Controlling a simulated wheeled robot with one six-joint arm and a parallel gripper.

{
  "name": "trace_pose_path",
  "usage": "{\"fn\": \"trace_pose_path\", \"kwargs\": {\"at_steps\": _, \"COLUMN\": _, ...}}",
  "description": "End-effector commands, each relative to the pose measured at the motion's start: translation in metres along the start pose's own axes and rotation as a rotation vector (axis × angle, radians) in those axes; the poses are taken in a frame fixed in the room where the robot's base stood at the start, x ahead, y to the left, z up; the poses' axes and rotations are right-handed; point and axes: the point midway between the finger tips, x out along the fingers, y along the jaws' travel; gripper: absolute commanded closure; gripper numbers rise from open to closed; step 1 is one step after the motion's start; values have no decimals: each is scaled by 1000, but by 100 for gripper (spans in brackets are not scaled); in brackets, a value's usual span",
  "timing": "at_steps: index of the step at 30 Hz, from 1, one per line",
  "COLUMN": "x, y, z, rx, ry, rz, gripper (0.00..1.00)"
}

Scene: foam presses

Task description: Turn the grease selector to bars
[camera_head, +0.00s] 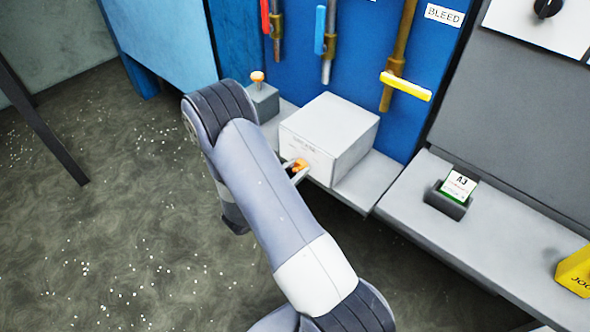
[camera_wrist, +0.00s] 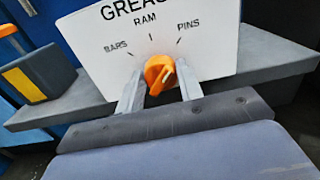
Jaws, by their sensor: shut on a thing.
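The grease selector is an orange knob (camera_wrist: 160,74) on the front face of a white box (camera_wrist: 215,45) printed GREASE, with BARS at left, RAM at top and PINS at right. The knob's ridge seems to lean up and to the right, but I cannot tell for sure which mark it points at. My gripper (camera_wrist: 159,84) is shut on the knob, one finger on each side. In the head view the white box (camera_head: 335,125) stands on a grey ledge, and the knob (camera_head: 299,165) shows beside my arm, which partly hides my gripper.
A small grey box with an orange-topped knob (camera_head: 257,78) stands left of the white box. Coloured valve levers, one yellow (camera_head: 405,86), hang on the blue panel behind. A card marked A3 (camera_head: 458,186) and a yellow block (camera_head: 575,272) sit on the right ledge.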

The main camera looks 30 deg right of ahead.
Motion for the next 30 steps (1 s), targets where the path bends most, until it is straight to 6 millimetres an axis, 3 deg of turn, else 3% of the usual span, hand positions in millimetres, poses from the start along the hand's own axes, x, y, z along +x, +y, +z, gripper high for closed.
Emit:
{"fn": "trace_pose_path", "kwargs": {"at_steps": 11, "x": 0, "y": 1, "z": 0, "rx": -207, "ry": 0, "rz": 0, "gripper": 88}}
{"fn": "trace_pose_path", "kwargs": {"at_steps": 30, "x": 0, "y": 3, "z": 0, "rx": -813, "ry": 0, "rz": 0, "gripper": 88}}
